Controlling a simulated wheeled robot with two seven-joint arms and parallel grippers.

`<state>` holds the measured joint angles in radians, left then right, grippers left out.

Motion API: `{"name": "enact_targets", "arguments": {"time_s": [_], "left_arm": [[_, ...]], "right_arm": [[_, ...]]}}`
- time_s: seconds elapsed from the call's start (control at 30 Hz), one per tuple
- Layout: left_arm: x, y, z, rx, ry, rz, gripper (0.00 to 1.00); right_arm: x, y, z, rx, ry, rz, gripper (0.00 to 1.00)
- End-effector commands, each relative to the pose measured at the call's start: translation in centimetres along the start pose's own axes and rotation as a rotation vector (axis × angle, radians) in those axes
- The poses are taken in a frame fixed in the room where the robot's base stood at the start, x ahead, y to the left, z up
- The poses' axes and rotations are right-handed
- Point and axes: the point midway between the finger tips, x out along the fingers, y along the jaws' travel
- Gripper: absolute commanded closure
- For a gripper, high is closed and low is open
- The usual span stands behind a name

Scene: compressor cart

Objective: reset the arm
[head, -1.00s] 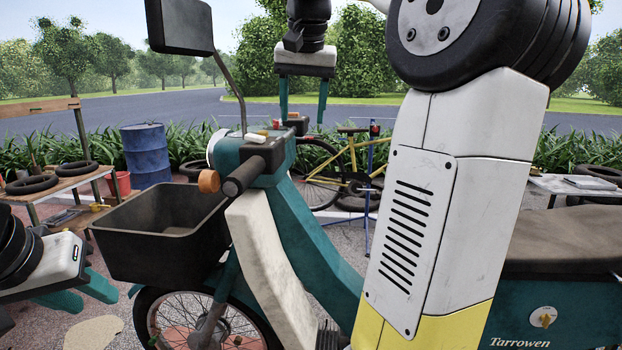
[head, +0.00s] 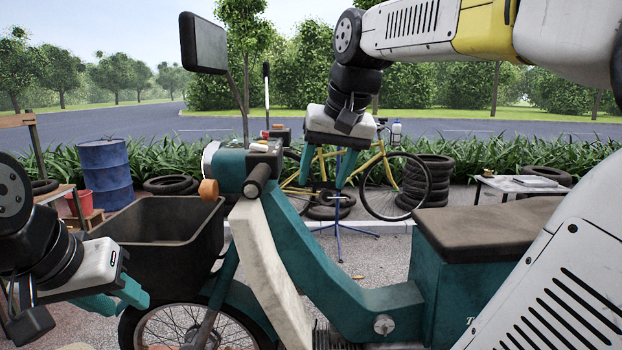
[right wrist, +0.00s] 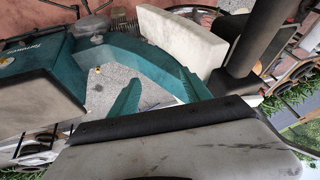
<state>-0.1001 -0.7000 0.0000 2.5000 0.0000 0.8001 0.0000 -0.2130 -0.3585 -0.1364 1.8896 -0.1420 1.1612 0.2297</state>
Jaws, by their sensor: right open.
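My right arm (head: 425,28) reaches in from the upper right of the head view, with its forearm raised and roughly level. My right gripper (head: 325,182) hangs from it, pointing down. Its two teal fingers are spread and nothing is between them. It appears above the teal scooter (head: 350,275), right of the handlebar. In the right wrist view, the open fingers (right wrist: 160,98) show with the scooter's teal frame and white leg shield (right wrist: 180,38) beyond. My left gripper (head: 126,303) is at the lower left, below the black basket (head: 165,262), its teal fingers apart and empty.
The scooter's mirror (head: 204,43) stands up left of my right gripper. The brown seat (head: 480,229) lies to the right. Behind are a yellow bicycle (head: 385,170) on a blue stand, stacked tyres (head: 428,180), a table (head: 520,186) and a blue barrel (head: 105,175).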

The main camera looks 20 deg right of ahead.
Motion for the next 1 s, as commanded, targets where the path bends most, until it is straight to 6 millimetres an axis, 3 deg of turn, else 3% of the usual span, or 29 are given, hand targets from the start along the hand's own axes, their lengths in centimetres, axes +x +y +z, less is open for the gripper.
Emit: {"name": "enact_targets", "arguments": {"time_s": [0.53,0.67,0.83,1.0], "left_arm": [[0.0,0.0,0.0,0.0,0.0,0.0,0.64],[0.0,0.0,0.0,0.0,0.0,0.0,0.64],[0.0,0.0,0.0,0.0,0.0,0.0,0.64],[0.0,0.0,0.0,0.0,0.0,0.0,0.64]], "right_arm": [[0.5,-0.2,1.4,-0.021,0.005,-0.014,0.44],[2.1,-0.9,5.2,-0.07,0.022,-0.048,0.44],[5.2,-1.8,11.5,-0.151,0.057,-0.089,0.44],[7.3,-2.2,15.3,-0.195,0.082,-0.101,0.44]]}}
